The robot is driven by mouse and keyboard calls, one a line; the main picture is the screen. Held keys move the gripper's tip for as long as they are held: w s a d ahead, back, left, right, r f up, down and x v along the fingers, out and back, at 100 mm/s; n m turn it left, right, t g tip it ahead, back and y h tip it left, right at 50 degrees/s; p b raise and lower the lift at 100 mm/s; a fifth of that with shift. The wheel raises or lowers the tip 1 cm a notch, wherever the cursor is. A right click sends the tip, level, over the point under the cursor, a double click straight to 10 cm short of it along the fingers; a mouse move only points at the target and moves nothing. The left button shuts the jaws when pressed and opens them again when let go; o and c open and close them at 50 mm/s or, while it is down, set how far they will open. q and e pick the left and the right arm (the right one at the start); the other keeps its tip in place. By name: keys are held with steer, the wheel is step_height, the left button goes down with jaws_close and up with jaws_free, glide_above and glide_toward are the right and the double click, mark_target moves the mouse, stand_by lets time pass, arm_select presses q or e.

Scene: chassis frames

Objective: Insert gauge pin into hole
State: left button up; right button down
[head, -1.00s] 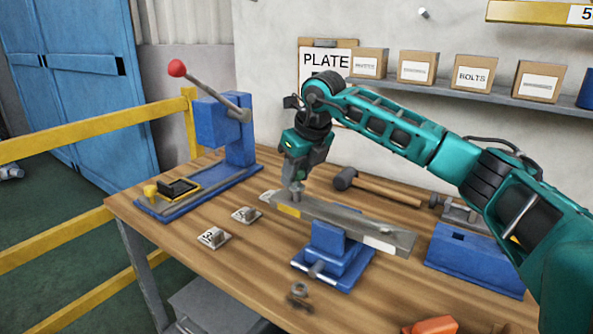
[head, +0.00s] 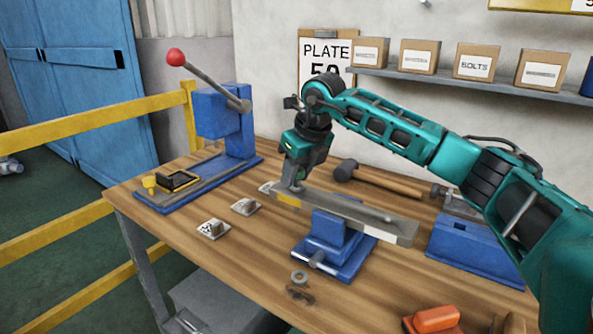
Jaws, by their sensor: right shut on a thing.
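My right gripper (head: 297,180) comes down over the left end of a long grey metal bar (head: 350,208). It is shut on the gauge pin (head: 297,188), a short grey stub just below the jaws. The pin's lower end meets the bar's top face in this view. The hole is too small or hidden to make out, so I cannot tell whether the pin is in it. The bar lies level in a blue vise (head: 327,230), with a yellow mark near its left end. My left gripper is not in view.
Two small tagged parts (head: 213,229) lie left of the vise, and a ring (head: 299,277) lies in front. A hammer (head: 385,182) lies behind the bar. A blue press (head: 224,125) stands back left, a blue block (head: 470,250) right, and an orange item (head: 436,319) front right.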

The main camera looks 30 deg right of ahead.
steer(key=c, duration=0.7)
jaws_free()
steer(key=shift+o, duration=0.2)
steer(key=shift+f, duration=0.1)
steer(key=v, duration=0.5)
steer(key=shift+w, duration=0.1)
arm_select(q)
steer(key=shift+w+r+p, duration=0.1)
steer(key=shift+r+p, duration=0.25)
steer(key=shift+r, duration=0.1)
arm_select(e)
steer(key=v, duration=0.8)
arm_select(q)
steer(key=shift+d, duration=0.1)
